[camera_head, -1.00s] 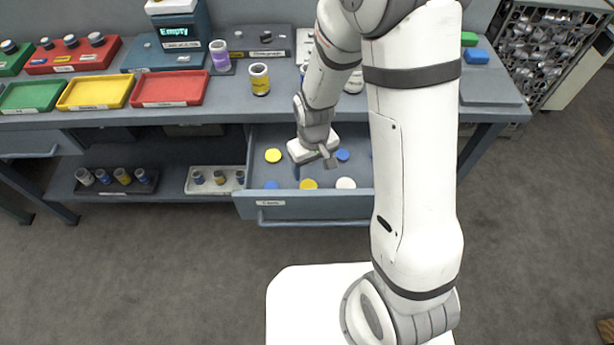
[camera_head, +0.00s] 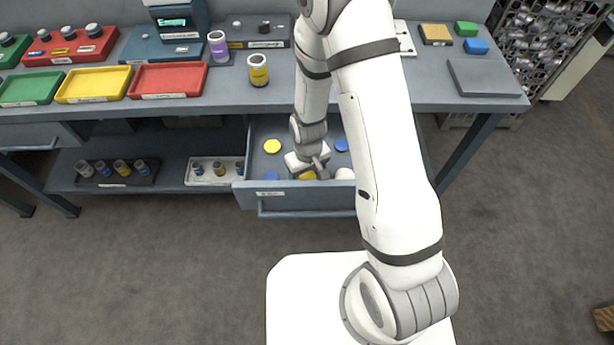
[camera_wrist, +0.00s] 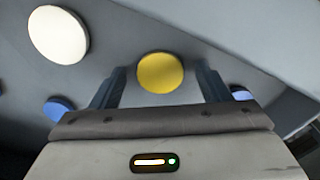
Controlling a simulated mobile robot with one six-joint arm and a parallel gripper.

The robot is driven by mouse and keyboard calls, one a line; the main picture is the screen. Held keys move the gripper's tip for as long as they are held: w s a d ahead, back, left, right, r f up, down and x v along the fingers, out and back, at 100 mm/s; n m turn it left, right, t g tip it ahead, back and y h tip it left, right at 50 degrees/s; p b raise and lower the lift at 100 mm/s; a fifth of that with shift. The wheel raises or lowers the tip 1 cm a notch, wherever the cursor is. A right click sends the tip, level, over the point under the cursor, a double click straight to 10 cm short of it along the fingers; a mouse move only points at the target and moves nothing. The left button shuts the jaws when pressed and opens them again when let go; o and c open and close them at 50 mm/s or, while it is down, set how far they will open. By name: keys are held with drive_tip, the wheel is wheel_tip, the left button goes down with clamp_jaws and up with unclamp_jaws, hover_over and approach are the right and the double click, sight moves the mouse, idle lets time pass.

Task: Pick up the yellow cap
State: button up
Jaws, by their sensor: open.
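Two yellow caps lie in the open drawer (camera_head: 300,200). One yellow cap (camera_head: 272,146) is at the back left of the drawer. The other yellow cap (camera_head: 307,175) is near the front, partly hidden under my gripper (camera_head: 314,172). In the wrist view a yellow cap (camera_wrist: 160,73) shows between the two dark fingers of my gripper (camera_wrist: 161,85), a little beyond them. The fingers are apart, with a gap on each side of the cap. Whether they touch it cannot be told.
A white cap (camera_wrist: 58,34) lies beside the yellow one, and blue caps (camera_head: 341,145) lie around it. The drawer's front wall (camera_head: 290,200) stands close to my gripper. A yellow-labelled jar (camera_head: 258,71) and coloured trays (camera_head: 95,84) stand on the bench above.

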drive_tip(key=shift+c, duration=0.3)
drive_tip(key=c, duration=1)
drive_tip(key=shift+r, duration=0.1)
wheel_tip(320, 180, up, 10)
idle(0.4)
wheel_tip(320, 180, up, 4)
drive_tip(key=p, duration=0.3)
hover_over(308, 177)
drive_tip(key=shift+r, duration=0.2)
idle(0.3)
